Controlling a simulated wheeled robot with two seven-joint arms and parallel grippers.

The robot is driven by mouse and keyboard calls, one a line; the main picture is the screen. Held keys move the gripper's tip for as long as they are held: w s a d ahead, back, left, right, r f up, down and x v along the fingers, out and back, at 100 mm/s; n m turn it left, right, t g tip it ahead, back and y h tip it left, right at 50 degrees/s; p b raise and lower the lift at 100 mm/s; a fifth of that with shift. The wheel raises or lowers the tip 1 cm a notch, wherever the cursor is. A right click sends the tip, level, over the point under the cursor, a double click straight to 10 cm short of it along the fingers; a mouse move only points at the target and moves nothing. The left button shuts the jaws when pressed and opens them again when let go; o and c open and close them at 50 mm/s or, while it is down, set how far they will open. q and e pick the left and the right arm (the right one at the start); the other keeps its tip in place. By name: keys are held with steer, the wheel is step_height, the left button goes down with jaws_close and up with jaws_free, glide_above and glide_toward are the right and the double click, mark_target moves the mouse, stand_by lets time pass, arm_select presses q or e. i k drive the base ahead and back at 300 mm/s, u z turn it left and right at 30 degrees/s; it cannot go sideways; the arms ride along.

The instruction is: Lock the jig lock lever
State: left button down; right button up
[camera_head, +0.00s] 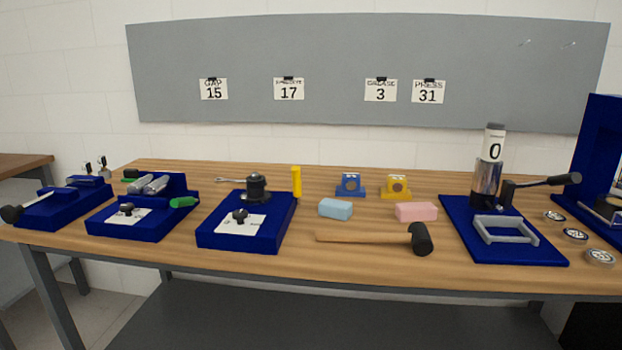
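Neither of my grippers shows in the head view. Which part is the jig lock lever is not clear from this picture. A lever with a black grip (562,180) sticks out to the right beside the metal column (486,183) on the right blue base plate (463,222), roughly level and slightly raised at its tip. A green handle (183,202) shows at the right of a blue fixture (178,221) with grey cylinders. A rod with a black knob (12,214) reaches out from the far left blue fixture (62,210). I cannot tell whether any is locked.
A mallet (365,238) lies at the front middle. A light blue block (335,209) and a pink block (416,212) lie behind it. A blue fixture (247,238) carries a black round part. A grey frame (506,239) and several round discs (599,257) are at right.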

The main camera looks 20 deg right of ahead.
mark_target(295, 173)
steer(key=z, duration=0.9)
steer(key=i, duration=0.5)
